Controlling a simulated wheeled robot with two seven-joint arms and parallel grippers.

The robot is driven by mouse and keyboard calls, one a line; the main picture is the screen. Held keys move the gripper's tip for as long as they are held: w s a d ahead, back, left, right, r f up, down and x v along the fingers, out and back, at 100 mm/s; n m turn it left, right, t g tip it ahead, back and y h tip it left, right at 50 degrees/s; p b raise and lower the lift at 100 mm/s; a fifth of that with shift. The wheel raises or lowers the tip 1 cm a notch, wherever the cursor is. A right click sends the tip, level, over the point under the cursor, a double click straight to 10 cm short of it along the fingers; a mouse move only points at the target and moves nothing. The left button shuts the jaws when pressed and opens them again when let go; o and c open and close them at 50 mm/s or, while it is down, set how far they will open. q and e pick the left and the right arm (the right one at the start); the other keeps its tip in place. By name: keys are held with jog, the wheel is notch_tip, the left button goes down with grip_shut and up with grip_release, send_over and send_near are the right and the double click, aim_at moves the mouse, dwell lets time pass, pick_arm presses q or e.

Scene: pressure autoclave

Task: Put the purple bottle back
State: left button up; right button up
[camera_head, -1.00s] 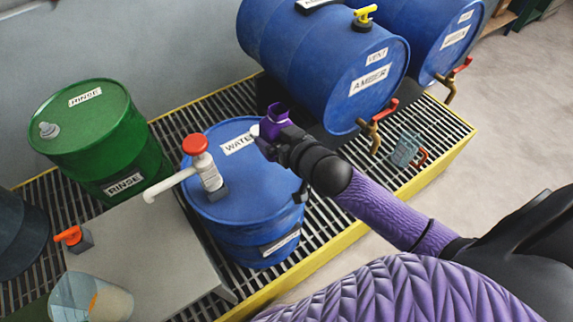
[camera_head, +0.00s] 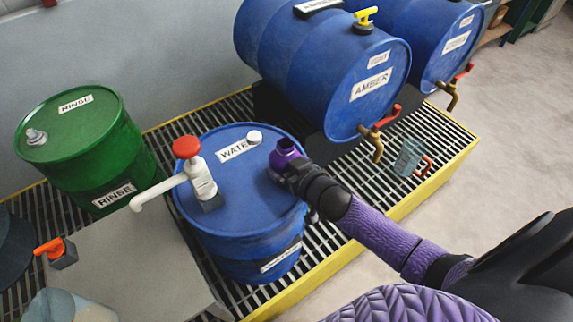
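My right gripper (camera_head: 284,152) has purple fingers on a dark wrist. It is over the right side of the top of the blue WATER drum (camera_head: 245,205), just right of a small white cap (camera_head: 254,137). The fingers are seen end-on and small, so I cannot tell whether they are open or shut. No purple bottle can be made out as a separate thing. My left gripper is not in view.
A white pump with a red knob (camera_head: 186,147) stands on the WATER drum. A green RINSE drum (camera_head: 85,140) stands left. The blue AMBER drum (camera_head: 330,70) lies behind with a brass tap (camera_head: 374,140). A grey bench (camera_head: 140,260) holds a translucent container (camera_head: 65,306).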

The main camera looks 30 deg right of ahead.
jog(key=shift+r, duration=0.1)
jog(key=shift+s+r, duration=0.15)
jog(key=p+v, duration=0.4)
jog(key=v, duration=0.7)
jog(key=s+d+f+g+h, duration=0.2)
jog(key=s+f+g, duration=0.45)
jog(key=f, duration=0.75)
jog(key=s+a+f+g, duration=0.1)
jog(key=s+f+g, duration=0.1)
jog(key=s+f, duration=0.2)
jog(key=s+a+f+g, duration=0.2)
jog(key=s+f, duration=0.2)
jog(key=s, duration=0.7)
jog(key=s+a+f+n+g, duration=0.1)
jog(key=s+a+f+g, duration=0.1)
jog(key=s+f, duration=0.2)
jog(key=shift+s+a+f+g, duration=0.1)
jog(key=shift+s+f+g, duration=0.05)
jog(key=shift+s, duration=0.75)
jog(key=shift+s+a+f+g, duration=0.1)
jog(key=shift+s+f, duration=0.1)
jog(key=shift+s, duration=0.75)
